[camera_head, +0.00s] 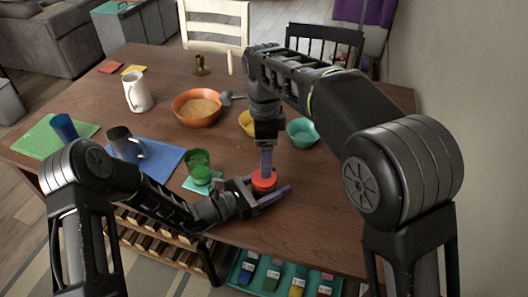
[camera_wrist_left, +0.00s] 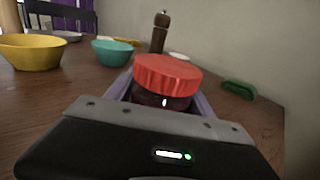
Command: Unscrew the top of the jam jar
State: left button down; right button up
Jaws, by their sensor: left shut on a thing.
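The jam jar has a red ridged lid (camera_head: 264,180), and its dark body (camera_wrist_left: 160,99) shows below the lid in the left wrist view. It stands upright near the table's front edge. My left gripper (camera_head: 268,192) is shut around the jar's body from the left, with its purple fingers on either side. The lid sits on the jar. My right gripper (camera_head: 265,160) points down and overlaps the area just behind the lid in the head view. The left wrist view shows nothing touching the lid. The right fingers are seen edge-on, so their gap is hidden.
A green cup (camera_head: 198,168) stands on a small mat (camera_head: 187,186) left of the jar. A teal bowl (camera_head: 302,133), yellow bowl (camera_wrist_left: 30,52) and orange bowl (camera_head: 183,108) are behind. A pepper mill (camera_wrist_left: 159,32) stands beyond the jar.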

aim_at(264, 189)
jog(key=shift+f, duration=4)
